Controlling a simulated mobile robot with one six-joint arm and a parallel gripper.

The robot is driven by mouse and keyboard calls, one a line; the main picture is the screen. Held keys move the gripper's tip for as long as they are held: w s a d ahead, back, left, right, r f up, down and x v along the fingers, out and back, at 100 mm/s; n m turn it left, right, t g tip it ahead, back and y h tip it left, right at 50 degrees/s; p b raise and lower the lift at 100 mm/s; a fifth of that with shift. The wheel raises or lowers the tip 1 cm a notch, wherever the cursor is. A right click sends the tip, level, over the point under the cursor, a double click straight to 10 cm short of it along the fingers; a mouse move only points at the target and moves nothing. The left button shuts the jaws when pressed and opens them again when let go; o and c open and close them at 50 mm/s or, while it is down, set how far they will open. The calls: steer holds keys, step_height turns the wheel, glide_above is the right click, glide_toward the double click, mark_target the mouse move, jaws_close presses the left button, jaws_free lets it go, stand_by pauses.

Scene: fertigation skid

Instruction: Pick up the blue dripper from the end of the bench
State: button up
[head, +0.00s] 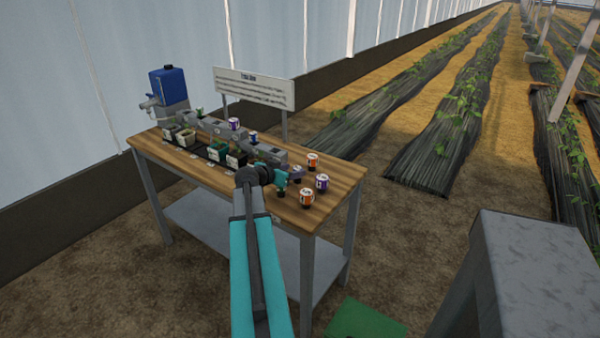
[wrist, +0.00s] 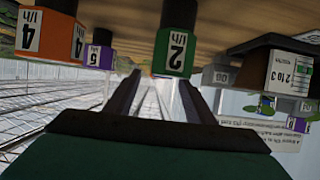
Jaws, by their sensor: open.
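My gripper (head: 284,181) is low over the near right end of the wooden bench, at the tip of my teal arm. In the wrist view, which looks upside down, my gripper (wrist: 158,80) is open. A green dripper labelled 2 l/h (wrist: 175,52) stands ahead of the fingers, slightly right of the middle; whether it is between them I cannot tell. I see no blue dripper among the orange and purple ones at the bench end. A small blue-topped piece (head: 253,136) shows farther back by the grey manifold.
Orange drippers (head: 306,198) and purple drippers (head: 321,182) stand close around my gripper on the bench (head: 345,172). A grey block (head: 545,250) is at right.

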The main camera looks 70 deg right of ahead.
steer(key=shift+x, duration=1.4)
steer(key=shift+c, duration=0.4)
steer(key=c, duration=1.1)
